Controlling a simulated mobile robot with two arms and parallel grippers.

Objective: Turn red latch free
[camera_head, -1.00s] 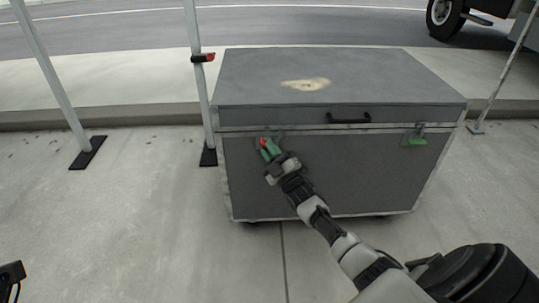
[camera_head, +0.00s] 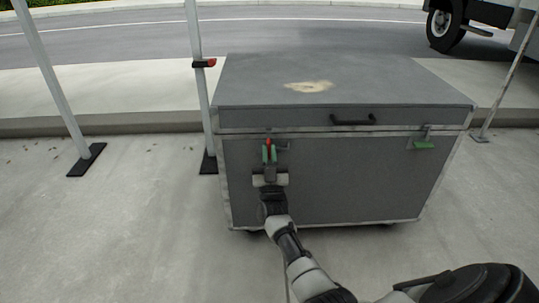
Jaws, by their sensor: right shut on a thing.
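The grey case (camera_head: 340,185) stands on the pavement with its lid down. The red latch (camera_head: 267,143) is at the left of its front, just under the lid seam; only a small red part shows. A green latch (camera_head: 424,145) sits at the right of the same front. My left gripper is not in view.
A black handle (camera_head: 353,120) is on the lid's front edge. A pale pole (camera_head: 201,105) with a black foot stands close to the case's left side, and another pole (camera_head: 500,80) stands at the right.

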